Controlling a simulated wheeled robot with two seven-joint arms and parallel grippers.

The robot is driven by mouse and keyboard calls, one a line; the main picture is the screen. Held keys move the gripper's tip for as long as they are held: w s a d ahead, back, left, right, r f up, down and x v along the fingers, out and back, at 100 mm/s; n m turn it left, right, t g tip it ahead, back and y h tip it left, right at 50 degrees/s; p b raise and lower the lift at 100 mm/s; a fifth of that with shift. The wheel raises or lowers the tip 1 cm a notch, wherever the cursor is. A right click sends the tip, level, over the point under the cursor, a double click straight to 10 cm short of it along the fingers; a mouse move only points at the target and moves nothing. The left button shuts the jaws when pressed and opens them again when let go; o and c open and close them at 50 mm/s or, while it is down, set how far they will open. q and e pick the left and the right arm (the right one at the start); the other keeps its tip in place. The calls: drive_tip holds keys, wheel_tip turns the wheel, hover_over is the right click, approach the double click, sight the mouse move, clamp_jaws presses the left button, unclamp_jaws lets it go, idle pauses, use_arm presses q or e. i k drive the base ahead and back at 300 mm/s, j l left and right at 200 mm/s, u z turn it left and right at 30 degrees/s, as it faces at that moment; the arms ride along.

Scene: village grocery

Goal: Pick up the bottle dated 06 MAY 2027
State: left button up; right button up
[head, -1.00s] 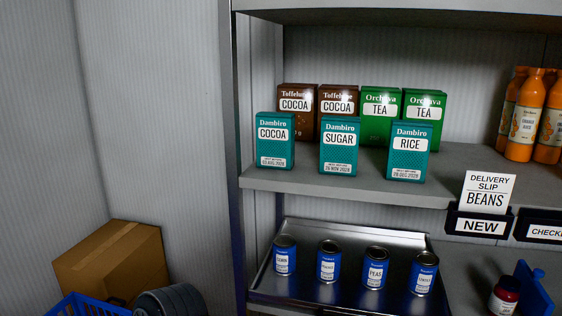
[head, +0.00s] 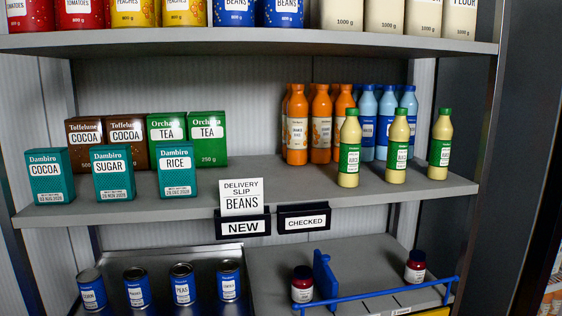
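Three pale yellow bottles with green caps and green labels stand along the front of the middle shelf: a left one (head: 349,150), a middle one (head: 397,148) and a right one (head: 440,146). Behind them are several orange bottles (head: 320,125) and several blue bottles (head: 386,122) in rows. No date is readable on any bottle, so I cannot tell which one bears 06 MAY 2027. Neither of my grippers is in view.
Teal boxes (head: 113,174) stand left on the middle shelf (head: 290,184), before brown and green boxes. Below are NEW (head: 243,228) and CHECKED (head: 303,223) signs, a tray of blue cans (head: 183,285), two dark-lidded jars (head: 302,284) and a blue rail (head: 385,294). The upper shelf (head: 280,41) overhangs.

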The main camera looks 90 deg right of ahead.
sight(350, 132)
drive_tip(key=z, duration=2.5)
drive_tip(key=i+l, duration=0.1)
drive_tip(key=l, duration=0.35)
drive_tip(key=i+l, duration=0.15)
drive_tip(key=l, duration=0.3)
drive_tip(key=i+l, duration=0.1)
drive_tip(key=l, duration=0.35)
drive_tip(key=i+l, duration=0.1)
drive_tip(key=l, duration=0.35)
drive_tip(key=i+l, duration=0.15)
drive_tip(key=l, duration=0.3)
drive_tip(key=i+l, duration=0.1)
drive_tip(key=l, duration=0.35)
